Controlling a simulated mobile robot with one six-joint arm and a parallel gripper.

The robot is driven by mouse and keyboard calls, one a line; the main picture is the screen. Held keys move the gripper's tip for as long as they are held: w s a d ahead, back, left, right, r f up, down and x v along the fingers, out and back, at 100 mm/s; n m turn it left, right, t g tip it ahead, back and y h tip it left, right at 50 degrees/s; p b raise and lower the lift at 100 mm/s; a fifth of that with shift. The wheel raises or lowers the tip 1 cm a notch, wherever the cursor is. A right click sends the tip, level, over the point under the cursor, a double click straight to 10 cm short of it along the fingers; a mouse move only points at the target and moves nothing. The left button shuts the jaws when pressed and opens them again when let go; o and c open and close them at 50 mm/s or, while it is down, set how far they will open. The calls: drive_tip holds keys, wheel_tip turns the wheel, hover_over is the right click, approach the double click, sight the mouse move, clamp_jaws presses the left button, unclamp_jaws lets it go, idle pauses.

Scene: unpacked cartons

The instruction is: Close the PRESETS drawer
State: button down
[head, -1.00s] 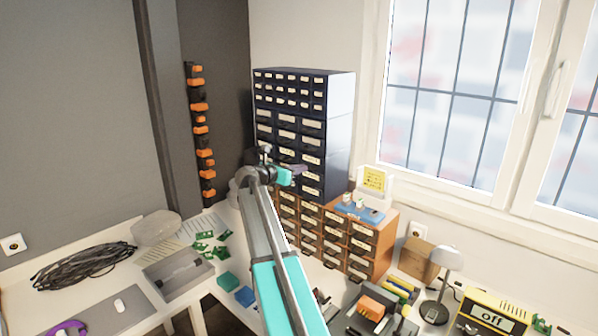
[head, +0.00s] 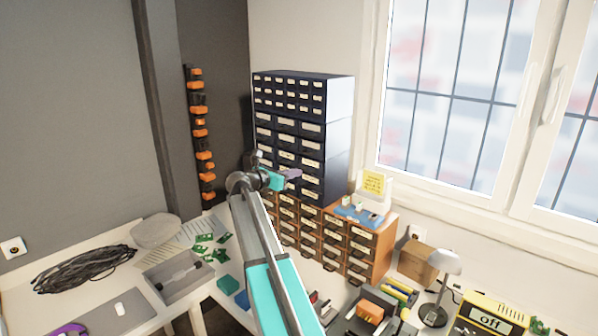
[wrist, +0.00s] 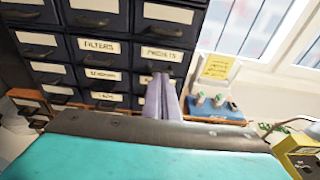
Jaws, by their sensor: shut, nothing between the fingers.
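The PRESETS drawer (wrist: 162,54) is in the right column of a dark drawer cabinet (wrist: 130,30) in the wrist view, with a white label and a dark pull. Its front looks about level with its neighbours, but I cannot tell exactly how far it stands out. My gripper (wrist: 163,80) has its purple fingers together and empty, with the tips just below and in front of that drawer's pull. I cannot tell whether they touch it. In the head view my gripper (head: 294,173) is at the right column of the dark cabinet (head: 338,100).
A brown drawer cabinet (head: 370,255) stands below and right, with a blue tray (head: 358,216) and a yellow note (head: 373,183) on top. A lamp (head: 443,265), a box (head: 418,260) and a yellow device (head: 490,315) stand farther right. A window is at right.

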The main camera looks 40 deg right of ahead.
drive_tip(key=b+v, duration=0.3)
drive_tip(key=v, duration=0.8)
drive_tip(key=shift+d+f, duration=0.1)
drive_tip(key=shift+f, duration=0.05)
